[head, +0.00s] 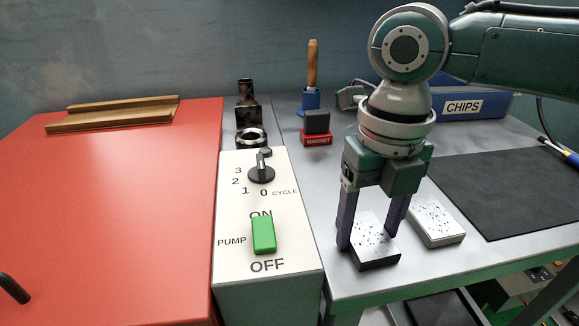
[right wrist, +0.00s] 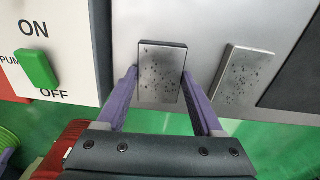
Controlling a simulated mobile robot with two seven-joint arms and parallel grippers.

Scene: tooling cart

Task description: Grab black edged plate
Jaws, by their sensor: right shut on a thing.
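The black edged plate (head: 373,246) is a small speckled grey block with dark sides, near the front edge of the grey cart top. My right gripper (head: 369,237) comes down from above with one finger on each side of it and is shut on it. In the right wrist view the plate (right wrist: 161,74) sits between the two purple fingers of the gripper (right wrist: 160,88). I cannot tell whether it is clear of the cart top. A similar speckled plate with light edges (head: 435,226) lies just to the right, apart from the gripper. My left gripper is not in view.
A pump control box (head: 230,200) with a green switch (head: 263,234) stands left of the gripper. A red magnet block (head: 317,138), a wooden-handled tool (head: 312,75) and a blue chips bin (head: 490,105) are behind. A black mat (head: 510,190) lies right.

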